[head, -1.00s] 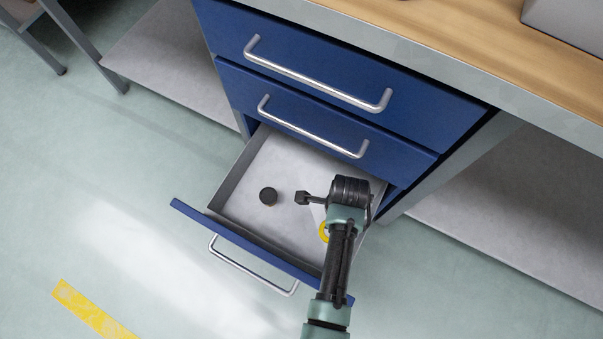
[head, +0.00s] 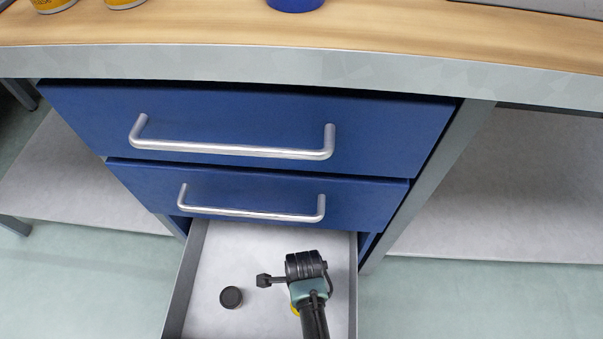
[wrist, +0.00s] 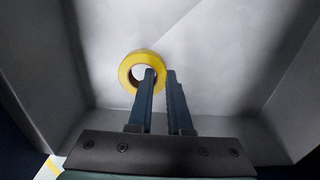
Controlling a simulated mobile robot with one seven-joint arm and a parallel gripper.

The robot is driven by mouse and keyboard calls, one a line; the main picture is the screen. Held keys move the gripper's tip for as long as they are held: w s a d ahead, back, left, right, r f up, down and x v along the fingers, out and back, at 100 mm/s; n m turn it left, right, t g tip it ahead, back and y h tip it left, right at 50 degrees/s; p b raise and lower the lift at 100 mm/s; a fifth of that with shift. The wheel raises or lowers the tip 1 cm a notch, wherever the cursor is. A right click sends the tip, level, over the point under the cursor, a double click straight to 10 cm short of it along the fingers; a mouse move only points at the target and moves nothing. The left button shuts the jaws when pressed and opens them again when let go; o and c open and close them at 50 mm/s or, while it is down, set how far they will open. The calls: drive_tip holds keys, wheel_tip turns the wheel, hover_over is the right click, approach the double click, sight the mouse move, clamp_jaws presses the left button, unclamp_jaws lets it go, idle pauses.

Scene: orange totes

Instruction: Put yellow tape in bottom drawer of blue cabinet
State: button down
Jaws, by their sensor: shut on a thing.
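The yellow tape (wrist: 125,72) is a ring inside the open bottom drawer (head: 235,250) of the blue cabinet (head: 260,187). In the wrist view, my gripper (wrist: 161,75) has one finger in the ring's hole and the other outside its right side, shut on the tape wall. The tape is low over the pale drawer floor; I cannot tell if it touches. In the head view, only a yellow sliver of the tape (head: 294,309) shows beside my wrist, and my fingers are hidden.
A small dark round object (head: 231,297) lies on the drawer floor, left of my wrist. The upper two drawers are shut, with metal handles (head: 230,151). The wooden worktop (head: 180,27) overhangs them and holds a blue object (head: 295,3) and yellow containers.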

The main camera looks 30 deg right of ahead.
drive_tip(key=shift+f+b, duration=1.3)
drive_tip(key=shift+f, duration=1.2)
drive_tip(key=shift+f, duration=0.15)
drive_tip(key=c, duration=0.8)
unclamp_jaws()
drive_tip(key=shift+c, duration=0.2)
wheel_tip(320, 180, up, 12)
drive_tip(key=p, duration=0.7)
